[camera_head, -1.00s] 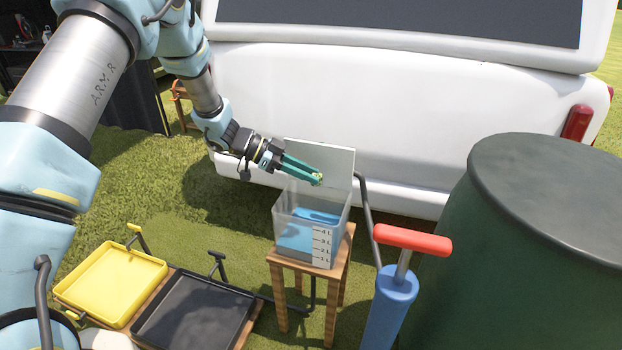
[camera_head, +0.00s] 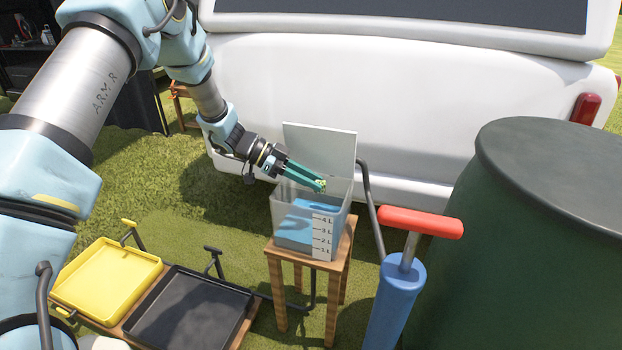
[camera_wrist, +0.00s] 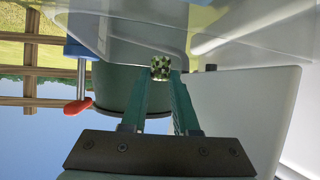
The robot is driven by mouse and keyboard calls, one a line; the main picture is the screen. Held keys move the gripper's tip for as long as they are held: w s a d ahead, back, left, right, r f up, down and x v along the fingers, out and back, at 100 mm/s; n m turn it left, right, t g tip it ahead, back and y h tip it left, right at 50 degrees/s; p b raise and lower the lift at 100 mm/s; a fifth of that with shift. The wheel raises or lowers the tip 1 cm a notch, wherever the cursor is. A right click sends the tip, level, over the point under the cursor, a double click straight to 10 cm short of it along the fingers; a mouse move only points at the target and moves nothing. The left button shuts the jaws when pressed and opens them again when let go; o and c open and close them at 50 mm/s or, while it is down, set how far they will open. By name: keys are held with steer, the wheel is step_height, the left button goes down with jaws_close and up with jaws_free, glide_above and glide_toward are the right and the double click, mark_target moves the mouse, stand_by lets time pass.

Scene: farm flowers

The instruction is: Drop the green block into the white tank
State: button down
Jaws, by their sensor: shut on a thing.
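The white tank (camera_head: 283,220) is a clear-walled box with blue liquid and litre marks, standing on a wooden stool. Its white lid (camera_head: 320,150) stands open at the back. My gripper (camera_head: 321,184) reaches in from the left, with its teal fingertips at the tank's opening, near the rim. It is shut on the green block (camera_wrist: 160,67), a small cube with a mottled light and dark green pattern, held between the tips in the wrist view. In the head view the block is small and partly covered by the fingers.
A blue pump (camera_head: 397,300) with a red handle stands right of the stool (camera_head: 277,252). A large dark green barrel (camera_head: 550,230) is at the right. A white vehicle (camera_head: 400,110) is behind. Yellow (camera_head: 110,275) and black (camera_head: 190,310) trays lie at lower left.

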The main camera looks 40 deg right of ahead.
steer(key=c, duration=0.6)
jaws_free()
steer(key=shift+r, duration=0.1)
steer(key=v, duration=1)
steer(key=shift+w+a, duration=0.25)
steer(key=shift+a, duration=0.05)
steer(key=shift+w+r, duration=0.1)
steer(key=shift+r, duration=0.05)
